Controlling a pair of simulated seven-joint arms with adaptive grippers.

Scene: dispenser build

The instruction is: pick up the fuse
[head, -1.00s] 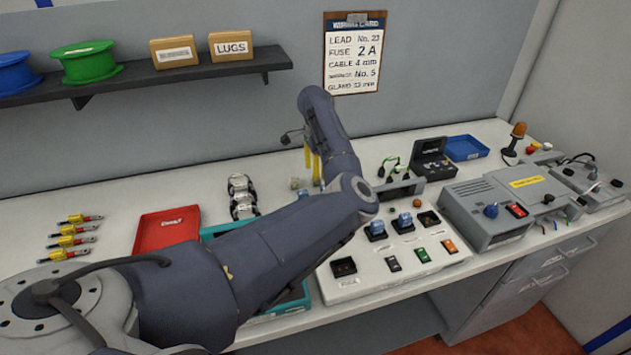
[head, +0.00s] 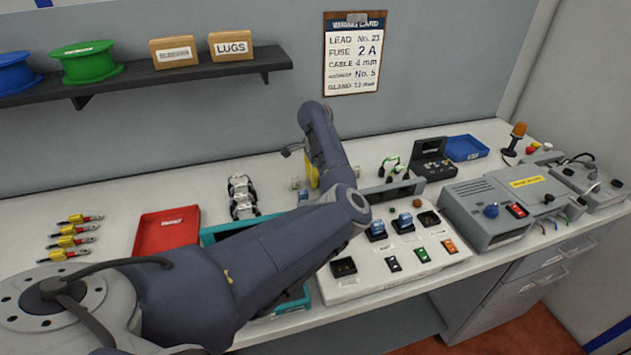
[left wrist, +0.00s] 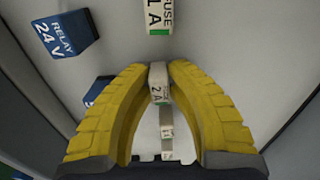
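A pale fuse marked 2 A (left wrist: 158,90) stands between the two yellow fingertips of my left gripper (left wrist: 158,72) in the left wrist view. Both fingertips appear to touch its sides, with no clear gap. In the head view my left gripper (head: 312,176) is low over the bench behind my arm, which hides most of it, and the held fuse cannot be made out there. Another fuse, marked 1 A (left wrist: 158,16), lies just beyond the fingertips. A further pale fuse (left wrist: 167,125) shows between the fingers. My right gripper is not in view.
A blue 24 V relay (left wrist: 66,36) is close by. A red tray (head: 166,232), a teal tray (head: 212,236) partly behind my arm, and a white switch panel (head: 345,290) are near. A wiring card (head: 352,55) reads fuse 2 A.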

